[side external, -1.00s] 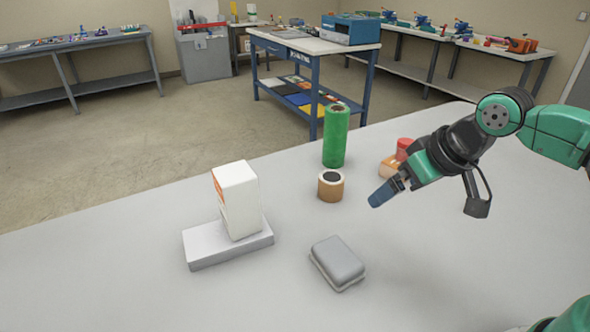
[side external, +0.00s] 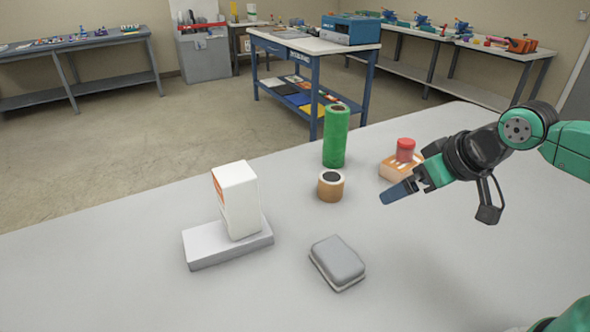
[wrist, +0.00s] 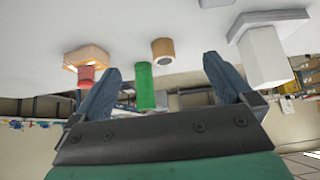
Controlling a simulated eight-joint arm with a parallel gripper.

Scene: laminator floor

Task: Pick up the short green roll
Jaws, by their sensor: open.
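One green roll (side external: 335,137) stands upright on the grey table, beyond the brown roll; it looks tall rather than short. In the wrist view, where the scene appears upside down, the green roll (wrist: 146,84) shows between my two fingers. My gripper (side external: 386,197) is to the right of the roll and nearer the side camera, apart from it and above the table. In the wrist view, my gripper (wrist: 161,70) has its blue fingers spread wide with nothing held between them.
A short brown roll (side external: 331,187) stands before the green one. A red roll (side external: 405,150) sits on an orange-and-white box (side external: 390,169) behind my gripper. A white carton (side external: 238,200) on a grey slab (side external: 203,244) stands left; a grey case (side external: 338,263) lies in front.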

